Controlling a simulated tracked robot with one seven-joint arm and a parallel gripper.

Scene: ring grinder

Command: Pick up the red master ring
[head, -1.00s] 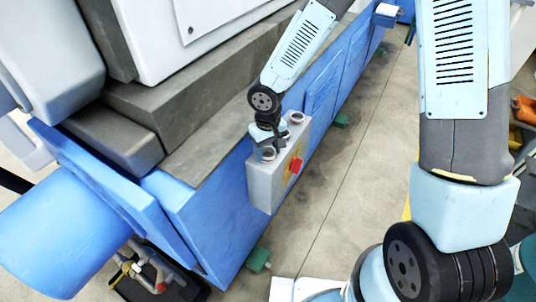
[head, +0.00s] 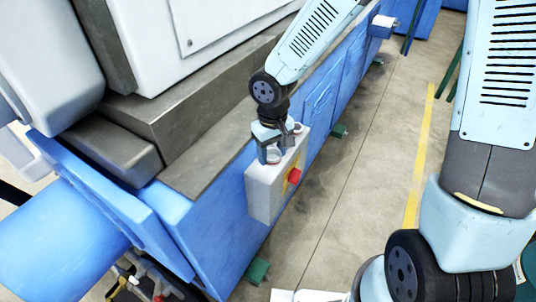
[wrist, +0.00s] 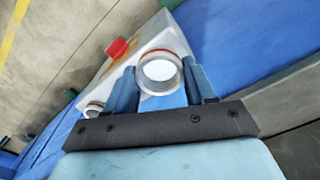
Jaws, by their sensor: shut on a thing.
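The red master ring (wrist: 159,74) is a metal ring with a red band, pale in its middle, and sits between my two fingers in the wrist view. My gripper (wrist: 161,84) is shut on it, one blue finger at each side. In the head view my gripper (head: 270,151) points down at the near end of the control box top (head: 266,177), and the ring (head: 273,156) shows partly behind the fingers. I cannot tell whether the ring touches the box or is just above it.
A second ring (head: 297,128) stands at the far end of the box top; it also shows in the wrist view (wrist: 93,109). A red button (head: 294,176) sticks out of the box's front. The blue machine (head: 215,215) rises beside the box.

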